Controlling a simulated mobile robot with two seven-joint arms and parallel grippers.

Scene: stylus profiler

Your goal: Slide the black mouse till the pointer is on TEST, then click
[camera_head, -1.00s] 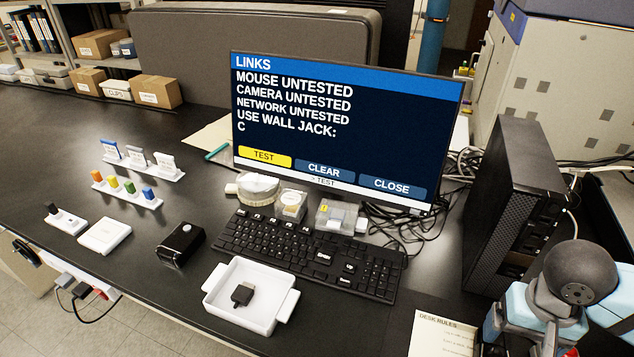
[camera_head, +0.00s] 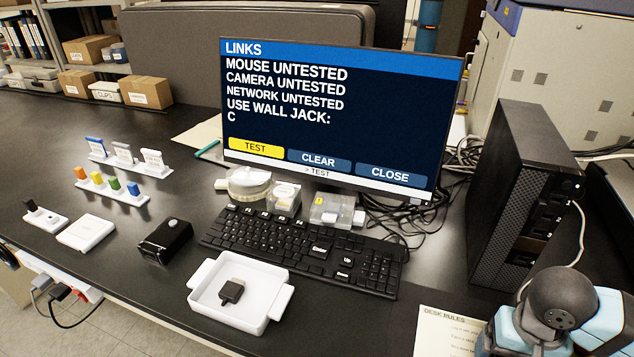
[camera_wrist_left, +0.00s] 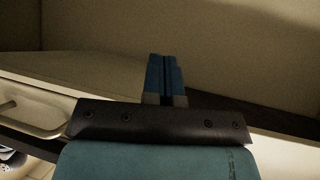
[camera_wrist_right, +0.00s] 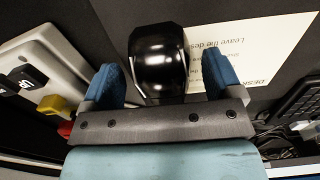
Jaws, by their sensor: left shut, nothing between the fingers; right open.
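The glossy black mouse (camera_wrist_right: 158,65) shows in the right wrist view, lying on the dark desk beside the rules paper. My right gripper (camera_wrist_right: 165,85) is open, with a blue finger on either side of the mouse's near end. I cannot tell whether the fingers touch it. The monitor (camera_head: 340,120) shows a yellow TEST button (camera_head: 256,147), with CLEAR and CLOSE beside it in blue. The line below reads "> TEST". I see no arrow pointer. My left gripper (camera_wrist_left: 165,75) is shut and empty, fingers together, in the left wrist view.
A keyboard (camera_head: 310,250) lies before the monitor. A white tray (camera_head: 205,285) holds a dark plug. A small black box (camera_head: 165,241) stands left of it. A rules paper (camera_head: 440,335) lies at the front right, near a black computer tower (camera_head: 520,195).

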